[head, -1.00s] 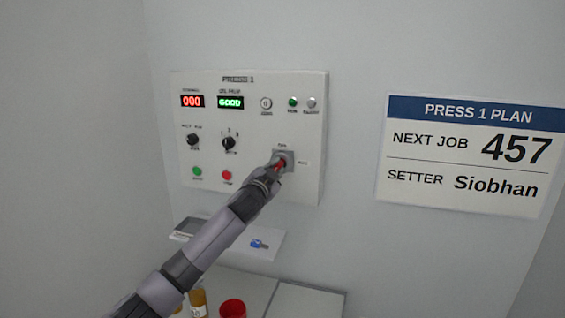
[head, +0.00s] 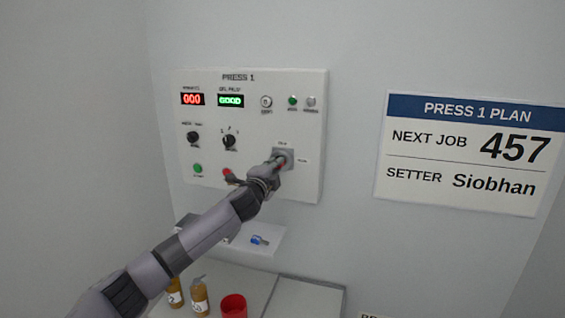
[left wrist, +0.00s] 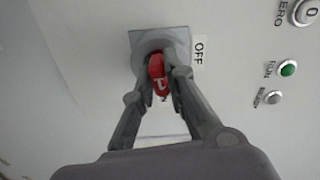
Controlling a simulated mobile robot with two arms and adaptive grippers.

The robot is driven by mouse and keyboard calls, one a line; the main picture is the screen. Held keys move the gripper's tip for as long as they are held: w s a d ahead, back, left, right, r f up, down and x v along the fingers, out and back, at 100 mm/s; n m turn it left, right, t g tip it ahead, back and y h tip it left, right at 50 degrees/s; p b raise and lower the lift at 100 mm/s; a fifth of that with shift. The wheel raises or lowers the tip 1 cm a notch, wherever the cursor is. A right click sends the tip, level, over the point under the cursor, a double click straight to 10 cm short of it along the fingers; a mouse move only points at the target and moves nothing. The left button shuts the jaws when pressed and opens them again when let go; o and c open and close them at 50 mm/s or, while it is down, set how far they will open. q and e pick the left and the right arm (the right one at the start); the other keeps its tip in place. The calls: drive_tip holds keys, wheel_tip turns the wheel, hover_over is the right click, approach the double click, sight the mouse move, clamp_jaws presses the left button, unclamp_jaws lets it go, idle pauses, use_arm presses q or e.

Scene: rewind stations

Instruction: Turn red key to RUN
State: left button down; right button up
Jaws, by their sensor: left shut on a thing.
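The red key (left wrist: 157,68) sits in the key switch on the press panel, its tag end facing the left wrist camera. My left gripper (head: 275,165) is shut on the red key, with one finger on each side of it in the left wrist view. The key switch has a grey square plate (head: 289,154). A label reading OFF (left wrist: 198,50) is beside the plate in the left wrist view. In the head view, small labels stand above and right of the switch. The key's exact angle is hard to tell. My right gripper is not in view.
The PRESS 1 panel (head: 310,183) carries displays, knobs, buttons and lamps; the green RUN lamp (left wrist: 288,68) shows in the left wrist view. My left arm partly covers the red button (head: 227,172). A blue item (head: 260,240) lies on a small shelf. Bottles and a red cup (head: 233,306) stand below.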

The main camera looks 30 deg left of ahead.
use_arm(q)
drive_tip(key=m, duration=0.3)
drive_tip(key=c, duration=1.5)
unclamp_jaws()
drive_tip(key=shift+c, duration=0.2)
drive_tip(key=shift+s, duration=0.1)
drive_tip(key=v, duration=1.2)
